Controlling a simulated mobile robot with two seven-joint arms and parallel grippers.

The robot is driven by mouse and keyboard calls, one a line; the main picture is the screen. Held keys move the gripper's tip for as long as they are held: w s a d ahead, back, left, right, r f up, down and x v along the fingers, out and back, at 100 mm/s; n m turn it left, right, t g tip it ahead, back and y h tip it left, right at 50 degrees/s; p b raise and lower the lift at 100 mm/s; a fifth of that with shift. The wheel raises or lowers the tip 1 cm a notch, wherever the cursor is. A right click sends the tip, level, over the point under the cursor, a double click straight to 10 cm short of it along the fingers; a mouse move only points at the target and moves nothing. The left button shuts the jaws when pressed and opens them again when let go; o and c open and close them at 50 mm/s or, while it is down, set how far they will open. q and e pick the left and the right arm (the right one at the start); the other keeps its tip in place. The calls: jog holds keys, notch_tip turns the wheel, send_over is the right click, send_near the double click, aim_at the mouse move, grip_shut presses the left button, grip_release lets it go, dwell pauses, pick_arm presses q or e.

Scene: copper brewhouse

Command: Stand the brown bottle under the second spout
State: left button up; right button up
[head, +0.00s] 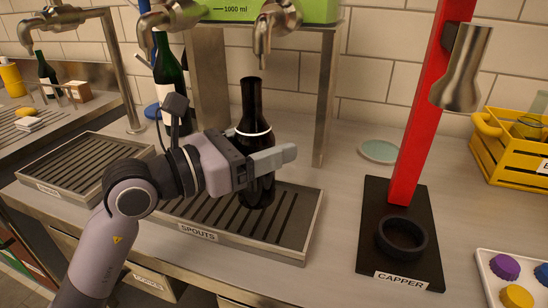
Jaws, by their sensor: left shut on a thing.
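The dark brown bottle (251,100), with a pale ring around its shoulder, is upright in my left gripper (268,163). The gripper is shut on the bottle's body and hides part of it. The right-hand metal spout (264,42) hangs just above the bottle's mouth, slightly to its right in the picture. The bottle's base is over the slatted drip tray (307,222) labelled SPOUTS; I cannot tell whether it touches the slats. The left-hand spout (168,22) has a dark green bottle (167,73) below or behind it. My right gripper is out of view.
The black capper base (376,258) with its red post (427,110) stands to the right. A yellow crate (512,150), a tray of caps (488,285) and a pale green disc (380,151) are also on the right. Another drip tray (85,165) is at left.

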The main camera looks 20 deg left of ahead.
pick_arm(q)
jog(key=shift+w+d+f+b, duration=0.15)
jog(key=shift+w+d+f, duration=0.05)
jog(key=shift+f, duration=0.4)
jog(key=shift+w+d+f+b, duration=0.1)
jog(key=shift+w+d+f, duration=0.1)
jog(key=shift+f, duration=0.35)
jog(key=shift+w+d+f+b, duration=0.15)
jog(key=shift+w+f, duration=0.05)
jog(key=shift+f, duration=0.4)
jog(key=shift+f, duration=0.2)
jog(key=o, duration=1.2)
jog(key=shift+v, duration=6.05)
